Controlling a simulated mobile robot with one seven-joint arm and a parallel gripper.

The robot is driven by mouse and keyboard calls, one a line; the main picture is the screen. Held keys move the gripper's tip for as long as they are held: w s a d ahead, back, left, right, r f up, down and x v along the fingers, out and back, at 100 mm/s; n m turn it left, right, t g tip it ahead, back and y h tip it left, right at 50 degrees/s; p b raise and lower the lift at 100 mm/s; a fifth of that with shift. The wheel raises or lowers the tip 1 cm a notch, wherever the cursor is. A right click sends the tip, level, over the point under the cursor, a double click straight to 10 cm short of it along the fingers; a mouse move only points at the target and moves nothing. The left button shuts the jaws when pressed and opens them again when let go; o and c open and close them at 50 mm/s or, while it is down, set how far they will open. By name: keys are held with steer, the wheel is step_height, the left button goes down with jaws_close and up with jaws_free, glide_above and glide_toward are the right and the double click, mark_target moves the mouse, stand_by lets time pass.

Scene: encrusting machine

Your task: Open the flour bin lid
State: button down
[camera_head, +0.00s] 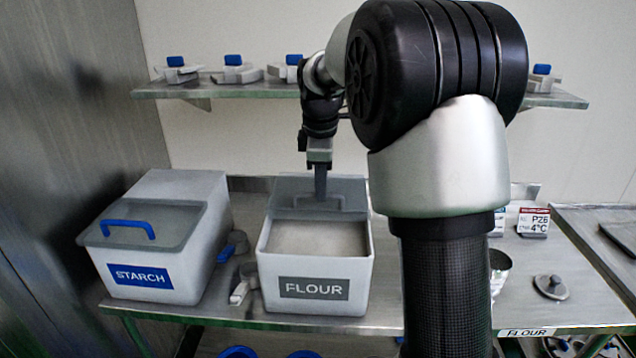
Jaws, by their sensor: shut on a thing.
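The flour bin (312,297) is a white box with a grey FLOUR label, standing on the metal table in the middle. Its grey lid (290,196) is raised at the back of the bin, and the pale flour (318,239) shows through the open front. My gripper (320,198) reaches down from above and is shut on the lid's grey handle (333,203), at the back of the opening. The fingers partly hide the handle.
A white starch bin (200,265) with a blue-handled lid (145,226) stands to the left, lid down. Scoops (243,285) lie between the bins. A shelf (225,92) with several blue-topped parts runs behind. A metal cup and small lid (551,287) stand right.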

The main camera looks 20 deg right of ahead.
steer(key=c, duration=1.8)
jaws_free()
steer(key=shift+r, duration=0.1)
steer(key=s+a+r+p, duration=0.1)
steer(key=s+r+p, duration=0.1)
steer(key=r, duration=1.5)
steer(key=shift+s, duration=0.65)
